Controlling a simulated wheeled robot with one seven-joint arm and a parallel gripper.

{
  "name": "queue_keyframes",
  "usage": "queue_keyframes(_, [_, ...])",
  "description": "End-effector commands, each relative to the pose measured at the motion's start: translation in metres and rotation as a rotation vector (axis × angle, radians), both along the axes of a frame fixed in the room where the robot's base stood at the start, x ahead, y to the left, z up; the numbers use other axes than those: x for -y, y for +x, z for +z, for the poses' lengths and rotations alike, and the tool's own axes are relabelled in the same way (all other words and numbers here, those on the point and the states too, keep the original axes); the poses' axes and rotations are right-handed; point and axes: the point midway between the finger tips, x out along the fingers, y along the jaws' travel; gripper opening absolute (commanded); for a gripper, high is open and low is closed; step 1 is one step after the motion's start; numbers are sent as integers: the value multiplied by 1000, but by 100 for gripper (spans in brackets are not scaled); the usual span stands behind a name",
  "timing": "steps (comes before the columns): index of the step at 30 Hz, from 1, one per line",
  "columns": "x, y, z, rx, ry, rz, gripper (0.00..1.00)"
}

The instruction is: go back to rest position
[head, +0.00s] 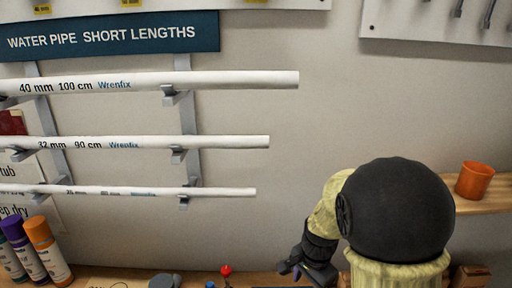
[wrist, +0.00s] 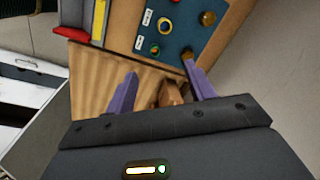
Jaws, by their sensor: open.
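My gripper (wrist: 158,88) is open, its two purple fingers spread apart with nothing held between them. In the wrist view it hangs over a wooden surface (wrist: 100,80), with a brown object (wrist: 170,94) seen between the fingers, farther off. In the head view my arm is at the lower right, and my gripper (head: 298,271) is low in the picture, just above the bench edge, partly cut off by the bottom of the frame.
White pipes (head: 150,142) lie on wall brackets at left. Spray cans (head: 48,250) stand lower left. An orange cup (head: 474,180) sits on a shelf (head: 487,206) at right. A blue mat (wrist: 178,32) holds small fittings. The wall between pipes and arm is clear.

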Motion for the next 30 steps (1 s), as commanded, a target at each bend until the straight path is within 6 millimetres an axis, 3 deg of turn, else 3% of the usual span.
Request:
queue_keyframes(9, [19, -76, 15, 119, -118, 670, 54])
queue_keyframes(13, [22, -95, 16, 147, -170, 860, 54])
queue_keyframes(17, [22, -101, 16, 153, -190, 930, 54])
queue_keyframes(30, [22, -100, 16, 153, -189, 928, 54])
